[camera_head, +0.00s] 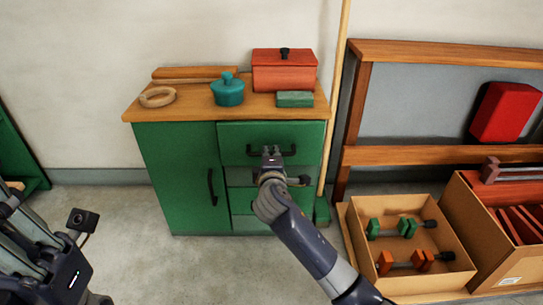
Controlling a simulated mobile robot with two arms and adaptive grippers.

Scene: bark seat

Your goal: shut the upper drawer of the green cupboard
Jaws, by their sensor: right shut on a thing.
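The green cupboard (176,180) stands against the wall with a wooden top. Its upper drawer (236,137) is at the upper right of its front, with a dark bar handle (288,151). The drawer front looks a little wider than the fronts below and seems to stand slightly forward; how far is hard to tell. My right gripper (271,156) is shut on the handle near its middle, and my arm hides part of the lower drawers. My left gripper (35,240) is at the lower left, away from the cupboard; its fingertips are not clear.
On top are a wooden ring (157,97), a teal pot (228,91), a red box (285,72) and a green block (295,99). A pole (335,95) leans at the right. An open box (405,283) with dumbbell-like items stands on the floor right.

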